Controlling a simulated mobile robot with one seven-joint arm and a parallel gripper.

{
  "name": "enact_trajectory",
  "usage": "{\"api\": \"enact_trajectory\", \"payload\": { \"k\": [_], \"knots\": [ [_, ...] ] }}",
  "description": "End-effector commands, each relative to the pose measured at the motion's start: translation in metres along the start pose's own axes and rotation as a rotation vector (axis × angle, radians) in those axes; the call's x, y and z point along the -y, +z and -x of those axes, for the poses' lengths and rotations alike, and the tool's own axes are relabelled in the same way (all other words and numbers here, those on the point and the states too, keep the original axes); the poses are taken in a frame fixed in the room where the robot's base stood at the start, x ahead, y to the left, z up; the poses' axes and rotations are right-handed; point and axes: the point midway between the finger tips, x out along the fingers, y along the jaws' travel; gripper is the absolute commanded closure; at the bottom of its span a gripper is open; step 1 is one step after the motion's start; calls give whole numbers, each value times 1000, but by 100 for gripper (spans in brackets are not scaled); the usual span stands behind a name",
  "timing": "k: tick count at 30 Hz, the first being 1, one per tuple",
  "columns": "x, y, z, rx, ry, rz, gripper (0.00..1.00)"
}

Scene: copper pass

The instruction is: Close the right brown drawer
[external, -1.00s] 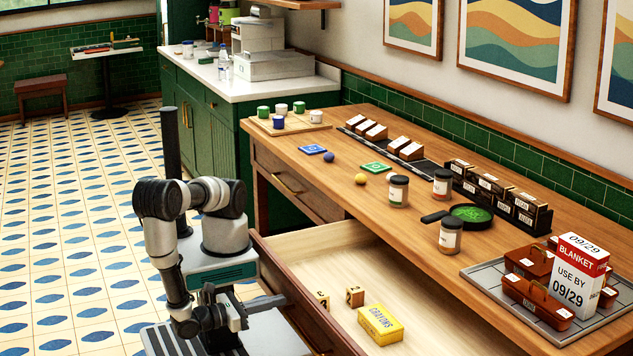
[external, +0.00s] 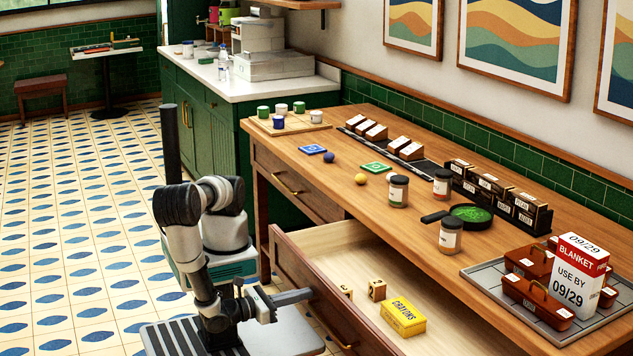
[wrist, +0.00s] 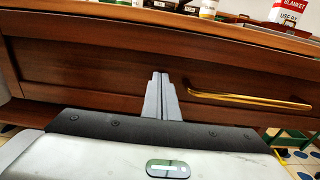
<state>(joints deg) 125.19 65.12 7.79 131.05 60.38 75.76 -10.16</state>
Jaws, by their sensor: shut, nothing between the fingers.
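The right brown drawer (external: 318,288) is partly pulled out of the wooden table in the external view. Inside it lie a yellow crayons box (external: 403,317) and small wooden blocks (external: 377,290). My gripper (external: 308,294) is at the drawer's front face, its fingers shut and empty. In the wrist view the shut fingers (wrist: 160,92) point at the brown front panel (wrist: 100,65), left of the gold handle (wrist: 250,99). They seem to touch the panel, but exact contact is hard to tell.
The left drawer (external: 290,185) is shut. The tabletop (external: 330,180) holds jars, a green pan (external: 470,213), small boxes and a tray (external: 490,280) with brown cases. Tiled floor (external: 80,250) is free on the left.

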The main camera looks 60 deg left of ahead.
Motion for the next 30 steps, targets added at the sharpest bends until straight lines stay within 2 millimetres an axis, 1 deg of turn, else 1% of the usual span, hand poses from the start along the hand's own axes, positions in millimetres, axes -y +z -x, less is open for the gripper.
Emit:
{"api": "enact_trajectory", "payload": {
  "k": [1, 3, 18, 24, 27, 30],
  "knots": [
    [-2, 2, -16, 3, 9, -4, 100],
    [-3, 2, -36, 4, 9, -4, 100],
    [-3, 3, -174, 2, 9, -2, 100],
    [-2, 2, -222, 1, 7, -1, 100],
    [-2, 2, -240, 2, 5, 0, 100],
    [-1, 2, -255, 1, 4, 0, 100]
  ]
}}
